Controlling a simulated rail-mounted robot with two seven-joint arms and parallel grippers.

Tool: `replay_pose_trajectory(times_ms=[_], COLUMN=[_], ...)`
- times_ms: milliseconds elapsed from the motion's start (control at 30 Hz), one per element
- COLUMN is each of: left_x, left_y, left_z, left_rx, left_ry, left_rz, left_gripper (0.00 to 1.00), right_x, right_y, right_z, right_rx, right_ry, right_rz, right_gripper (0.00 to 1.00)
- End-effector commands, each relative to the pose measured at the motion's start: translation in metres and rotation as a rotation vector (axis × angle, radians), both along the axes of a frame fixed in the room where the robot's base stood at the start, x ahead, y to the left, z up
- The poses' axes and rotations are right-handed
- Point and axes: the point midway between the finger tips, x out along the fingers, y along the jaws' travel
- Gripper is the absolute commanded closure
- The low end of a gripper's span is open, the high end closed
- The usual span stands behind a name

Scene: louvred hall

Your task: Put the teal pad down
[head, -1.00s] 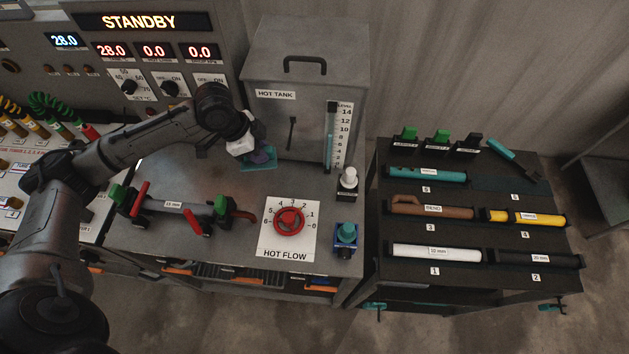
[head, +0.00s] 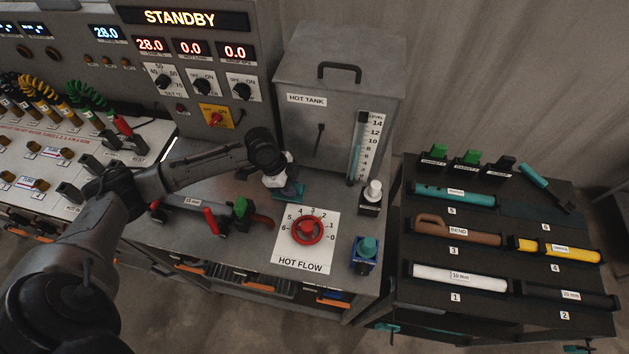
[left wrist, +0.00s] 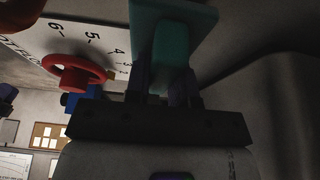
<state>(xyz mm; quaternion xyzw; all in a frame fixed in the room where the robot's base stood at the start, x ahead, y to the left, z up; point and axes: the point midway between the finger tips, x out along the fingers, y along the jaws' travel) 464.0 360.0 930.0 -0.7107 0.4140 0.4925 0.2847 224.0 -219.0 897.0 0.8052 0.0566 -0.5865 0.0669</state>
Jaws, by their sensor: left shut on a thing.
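The teal pad (head: 292,191) is a flat teal plate in front of the hot tank, just above the hot flow card in the head view. My left gripper (head: 281,186) is shut on it from above, partly hiding it. In the left wrist view the teal pad (left wrist: 201,17) shows at the top, with a teal block (left wrist: 171,52) between the fingers of my left gripper (left wrist: 166,82). I cannot tell whether the pad touches the grey bench top (head: 240,200). My right gripper is out of view.
The red hot flow knob (head: 307,230) stands close below the pad. The hot tank (head: 330,95) rises behind it, with a white-topped button (head: 372,192) to the right. A clamped pipe (head: 195,203) lies left. A dark rack (head: 480,262) holds several labelled pieces.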

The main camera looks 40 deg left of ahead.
Motion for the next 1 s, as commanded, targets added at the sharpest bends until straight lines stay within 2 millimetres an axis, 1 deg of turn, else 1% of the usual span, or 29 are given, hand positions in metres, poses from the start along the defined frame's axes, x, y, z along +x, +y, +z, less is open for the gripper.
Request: replay_pose_trajectory(times_ms=[33,100,200,367,633,667,700,767,1000], left_x=[0.011,0.019,0.026,0.032,0.062,0.063,0.061,0.061,0.061], left_y=[-0.006,-0.011,-0.015,-0.019,-0.037,-0.039,-0.037,-0.036,-0.036], left_z=[0.004,0.005,0.004,0.004,0.005,0.003,-0.003,-0.006,-0.008], left_rx=[-0.005,-0.003,-0.003,-0.003,-0.004,-0.002,-0.001,0.001,0.000], left_ry=[-0.009,-0.009,-0.007,-0.006,-0.008,-0.006,-0.002,-0.004,-0.005], left_rz=[-0.001,-0.002,0.000,-0.001,-0.001,-0.002,-0.002,-0.001,0.000], left_gripper=[1.00,1.00,1.00,1.00,1.00,1.00,1.00,1.00,1.00], right_x=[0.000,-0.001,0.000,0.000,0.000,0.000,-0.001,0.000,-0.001], right_y=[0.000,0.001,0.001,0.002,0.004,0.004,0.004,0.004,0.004], right_z=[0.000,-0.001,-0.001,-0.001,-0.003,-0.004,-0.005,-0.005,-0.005], right_rx=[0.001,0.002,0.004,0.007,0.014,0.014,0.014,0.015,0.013], right_ry=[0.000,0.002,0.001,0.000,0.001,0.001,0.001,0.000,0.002], right_rz=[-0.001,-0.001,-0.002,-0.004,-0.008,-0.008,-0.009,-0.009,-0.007], right_gripper=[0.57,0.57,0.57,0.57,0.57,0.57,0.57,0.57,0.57])
